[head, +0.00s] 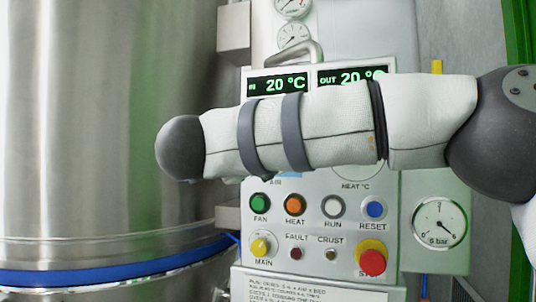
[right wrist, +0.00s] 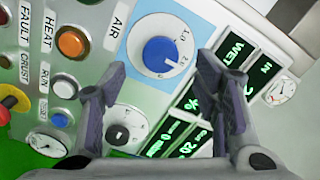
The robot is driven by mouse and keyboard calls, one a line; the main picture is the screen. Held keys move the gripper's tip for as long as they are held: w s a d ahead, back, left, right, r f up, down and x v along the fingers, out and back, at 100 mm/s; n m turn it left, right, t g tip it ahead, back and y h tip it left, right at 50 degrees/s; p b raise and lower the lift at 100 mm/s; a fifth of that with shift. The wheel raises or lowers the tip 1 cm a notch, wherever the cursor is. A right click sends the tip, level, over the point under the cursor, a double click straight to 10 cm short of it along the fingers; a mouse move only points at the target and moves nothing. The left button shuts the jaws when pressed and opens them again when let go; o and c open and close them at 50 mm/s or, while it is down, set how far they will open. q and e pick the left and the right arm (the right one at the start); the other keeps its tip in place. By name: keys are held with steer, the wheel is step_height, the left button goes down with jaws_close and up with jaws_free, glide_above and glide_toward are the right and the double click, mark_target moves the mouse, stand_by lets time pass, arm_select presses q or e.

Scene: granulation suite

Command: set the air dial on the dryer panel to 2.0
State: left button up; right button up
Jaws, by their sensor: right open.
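The air dial (right wrist: 137,45) is a white disc on a light blue square, with a blue knob (right wrist: 161,54) at its centre, in the right wrist view. Small numbers run along its edge; the pointer's setting is too small to read surely. My right gripper (right wrist: 160,66) is open, its two fingers on either side of the knob in the picture. Whether they touch or reach around it I cannot tell. In the head view my right arm covers the air dial and the right gripper is hidden. The dryer panel (head: 315,212) shows below the arm. My left gripper is not in view.
A second dial with a black knob (right wrist: 119,133) lies near my right gripper's finger. Below the arm are a green FAN button (head: 259,203), an orange HEAT button (head: 295,204), a blue RESET button (head: 375,208) and a red emergency knob (head: 372,256). A steel vessel (head: 100,120) stands left.

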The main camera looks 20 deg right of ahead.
steer(key=v, duration=0.7)
steer(key=shift+s+a, duration=0.1)
steer(key=shift+s, duration=0.05)
